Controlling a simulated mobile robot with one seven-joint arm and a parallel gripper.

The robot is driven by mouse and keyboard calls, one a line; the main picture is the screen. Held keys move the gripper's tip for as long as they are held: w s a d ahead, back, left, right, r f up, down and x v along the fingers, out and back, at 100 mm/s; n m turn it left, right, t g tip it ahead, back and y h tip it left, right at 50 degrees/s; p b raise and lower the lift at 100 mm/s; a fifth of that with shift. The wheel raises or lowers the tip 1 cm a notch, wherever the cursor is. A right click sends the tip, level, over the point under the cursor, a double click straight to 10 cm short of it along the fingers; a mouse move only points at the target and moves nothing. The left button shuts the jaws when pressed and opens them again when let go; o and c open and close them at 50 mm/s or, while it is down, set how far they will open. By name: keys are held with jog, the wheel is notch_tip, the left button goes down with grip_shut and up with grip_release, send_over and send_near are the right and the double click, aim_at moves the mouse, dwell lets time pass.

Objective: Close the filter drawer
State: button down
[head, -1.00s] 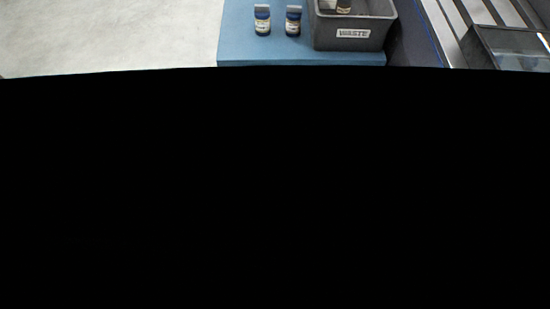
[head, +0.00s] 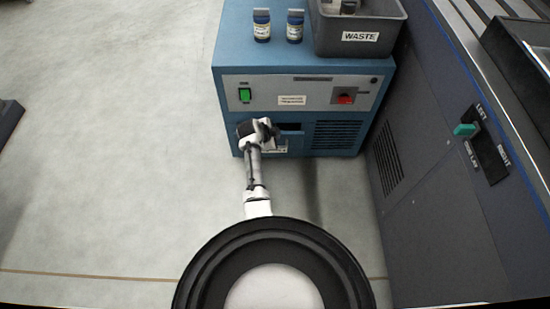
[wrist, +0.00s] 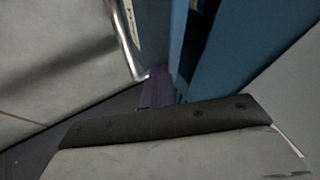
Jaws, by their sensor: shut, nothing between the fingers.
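The filter drawer is low on the front of the blue ink unit (head: 222,105). In the head view my arm and gripper (head: 268,128) hide much of it, and a pale label shows beside them. In the wrist view the drawer front (wrist: 154,35) is a grey-blue panel with a label and a metal bar handle (wrist: 127,45). A narrow dark gap shows between it and the blue cabinet (wrist: 245,50), so it looks partly open; how far is unclear. My gripper's purple fingers (wrist: 158,88) are shut and empty, close to the drawer front's edge. Contact cannot be told.
A green switch (head: 245,95) and a red knob (head: 345,99) sit above the drawer. Two ink bottles (head: 262,25) and a grey waste bin (head: 361,30) stand on top. A dark cabinet (head: 430,190) with a teal lever (head: 465,130) borders the right.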

jog(key=shift+w+r+b, duration=0.15)
jog(key=shift+w+b, duration=1.5)
jog(key=shift+w, duration=0.8)
